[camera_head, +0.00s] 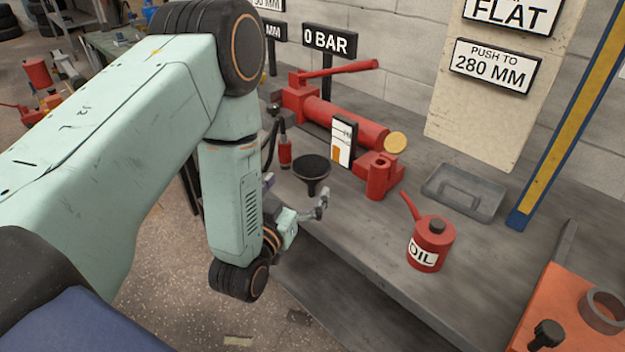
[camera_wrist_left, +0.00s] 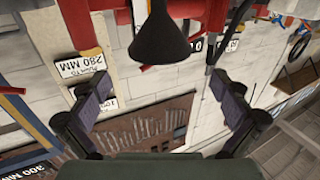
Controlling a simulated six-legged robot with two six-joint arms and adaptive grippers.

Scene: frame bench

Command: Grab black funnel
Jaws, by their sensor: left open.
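The black funnel (camera_head: 311,170) stands mouth up at the front edge of the grey bench in the head view. In the wrist view, which looks upside down, the black funnel (camera_wrist_left: 158,38) hangs at the top centre. My left gripper (camera_head: 296,194) is open just in front of the funnel, its fingers spread to either side of it. In the wrist view the left gripper (camera_wrist_left: 160,82) has two wide-apart fingers with nothing between the tips; the funnel lies beyond them, apart. My right gripper is not in view.
A red pump (camera_head: 342,117) with a lever lies behind the funnel. A white gauge card (camera_head: 343,142), a red block (camera_head: 379,176), a red oil can (camera_head: 431,245) and a grey tray (camera_head: 464,193) stand to the right. A small red cylinder (camera_head: 285,153) is close left of the funnel.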

